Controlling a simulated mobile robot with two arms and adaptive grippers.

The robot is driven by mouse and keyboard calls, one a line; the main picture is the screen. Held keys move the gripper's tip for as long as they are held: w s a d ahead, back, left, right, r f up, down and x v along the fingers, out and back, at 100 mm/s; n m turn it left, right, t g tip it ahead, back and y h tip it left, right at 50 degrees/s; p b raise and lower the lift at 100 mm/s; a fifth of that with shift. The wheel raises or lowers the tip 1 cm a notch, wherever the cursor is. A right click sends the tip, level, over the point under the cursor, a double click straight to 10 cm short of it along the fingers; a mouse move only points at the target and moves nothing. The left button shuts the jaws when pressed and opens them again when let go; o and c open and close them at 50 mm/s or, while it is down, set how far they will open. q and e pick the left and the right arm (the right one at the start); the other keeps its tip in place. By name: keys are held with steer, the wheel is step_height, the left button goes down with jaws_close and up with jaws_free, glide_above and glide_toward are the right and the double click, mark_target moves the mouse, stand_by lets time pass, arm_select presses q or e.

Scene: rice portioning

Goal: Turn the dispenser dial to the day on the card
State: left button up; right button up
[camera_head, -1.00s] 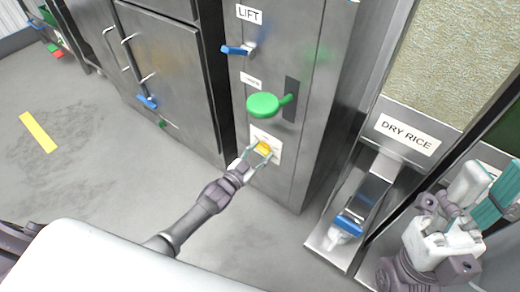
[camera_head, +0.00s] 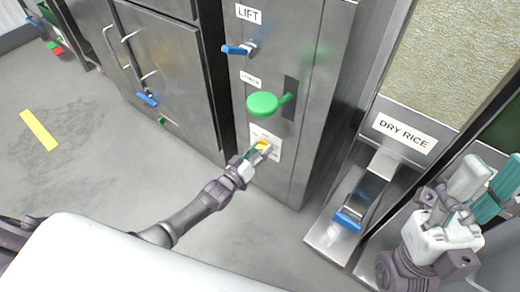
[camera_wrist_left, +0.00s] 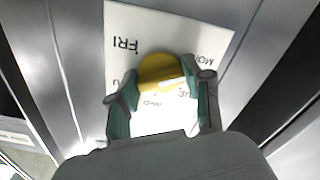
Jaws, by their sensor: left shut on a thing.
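The yellow dispenser dial (camera_head: 261,145) sits on a white plate (camera_head: 277,152) low on the steel cabinet front. In the left wrist view the yellow dial (camera_wrist_left: 160,70) is between the fingers of my left gripper (camera_wrist_left: 163,88), which is shut on it. The plate (camera_wrist_left: 208,35) shows "FRI" at upper left and a partly hidden "MO" at upper right; other words are covered by the fingers. In the head view my left gripper (camera_head: 257,155) hides part of the dial. I see no day card.
Above the dial are a green round handle (camera_head: 262,104) in a slot and a blue lever (camera_head: 236,50) under the "LIFT" label. A "DRY RICE" dispenser (camera_head: 405,132) with a blue-edged chute (camera_head: 347,221) stands to the right. Open floor (camera_head: 90,150) lies to the left.

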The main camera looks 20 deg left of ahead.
arm_select(q)
steer(key=shift+f, duration=0.1)
stand_by(0.5)
steer(key=o, duration=1.2)
steer(key=shift+c, duration=0.2)
steer(key=v, duration=1.2)
